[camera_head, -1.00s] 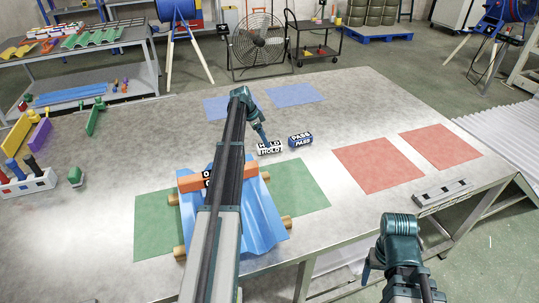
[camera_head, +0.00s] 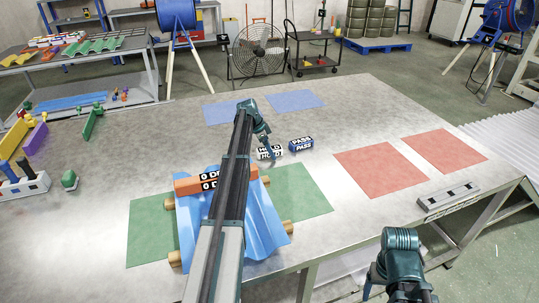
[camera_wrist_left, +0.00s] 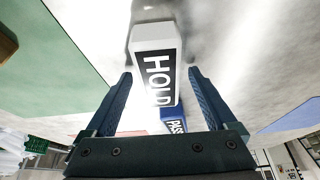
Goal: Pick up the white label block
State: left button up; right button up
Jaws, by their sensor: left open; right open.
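The white label block (camera_head: 270,154) reads HOLD in white on black and lies on the table near its middle. My left gripper (camera_head: 265,147) reaches down at this block from the left and covers part of it. In the left wrist view the white label block (camera_wrist_left: 157,62) sits ahead of and between the two spread fingers of my left gripper (camera_wrist_left: 160,78). The fingers are open, with gaps visible beside the block. My right gripper (camera_head: 370,287) is only partly visible low in the head view, beyond the table's front edge, away from the block.
A blue PASS block (camera_head: 301,144) stands close to the right of the white block. An orange-labelled block (camera_head: 187,186) rests on a blue corrugated sheet (camera_head: 262,225) over wooden rods, on a green mat (camera_head: 306,193).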

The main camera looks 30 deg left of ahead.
pick_arm(q)
jog(key=shift+f, duration=0.25)
grip_shut()
dwell(0.5)
jog(key=shift+r, duration=0.1)
